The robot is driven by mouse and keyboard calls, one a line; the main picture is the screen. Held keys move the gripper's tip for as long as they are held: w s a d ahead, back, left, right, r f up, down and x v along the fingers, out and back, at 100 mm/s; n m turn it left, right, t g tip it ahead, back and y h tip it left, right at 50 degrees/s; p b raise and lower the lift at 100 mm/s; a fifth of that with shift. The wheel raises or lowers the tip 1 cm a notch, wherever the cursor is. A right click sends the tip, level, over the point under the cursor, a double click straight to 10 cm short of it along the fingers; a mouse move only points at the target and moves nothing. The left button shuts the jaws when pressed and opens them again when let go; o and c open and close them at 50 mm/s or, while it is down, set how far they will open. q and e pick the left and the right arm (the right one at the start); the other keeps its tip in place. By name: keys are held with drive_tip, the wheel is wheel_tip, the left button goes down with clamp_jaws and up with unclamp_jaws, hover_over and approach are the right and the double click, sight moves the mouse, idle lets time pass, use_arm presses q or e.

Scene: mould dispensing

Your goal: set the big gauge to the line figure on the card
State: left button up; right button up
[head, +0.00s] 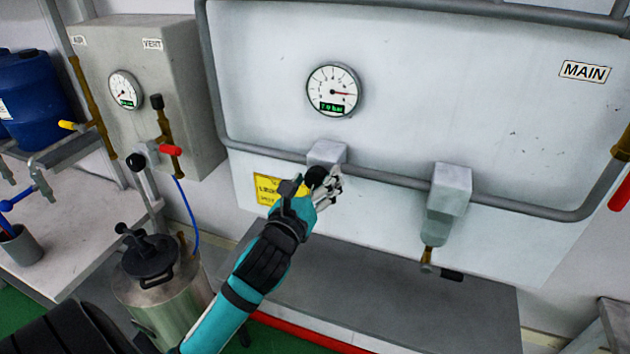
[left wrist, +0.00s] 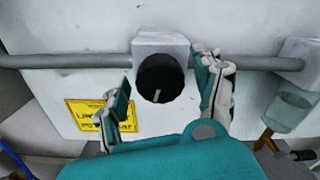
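The big round gauge (head: 333,90) is on the pale main panel; its needle points right and its green display seems to read 7.0 bar. Below it, a black regulator knob (head: 316,176) with a pale mark sits on a grey block; it also shows in the left wrist view (left wrist: 160,78). The yellow card (head: 267,189) is left of the knob, partly hidden by my gripper; its figure is not legible in the left wrist view (left wrist: 92,116). My left gripper (head: 318,187) is open at the knob, a finger either side, with gaps visible. My right gripper is out of view.
A grey pipe (head: 400,181) runs across the panel beside the knob. A filter bowl (head: 439,225) hangs to the right. A smaller gauge (head: 125,90) is on the left box, above a metal pressure pot (head: 165,285). A grey ledge (head: 400,310) lies below.

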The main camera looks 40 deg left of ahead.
use_arm(q)
drive_tip(key=c, duration=1.2)
drive_tip(key=shift+o, duration=0.2)
drive_tip(key=shift+n+p, duration=0.8)
drive_tip(key=shift+n, duration=0.4)
drive_tip(key=n+p, duration=0.1)
drive_tip(key=n, duration=0.2)
drive_tip(key=shift+n+p, duration=0.3)
drive_tip(key=n+p, duration=0.1)
drive_tip(key=n, duration=0.3)
drive_tip(key=shift+p, duration=0.35)
drive_tip(key=shift+n+p, duration=0.45)
drive_tip(key=shift+n, duration=1.55)
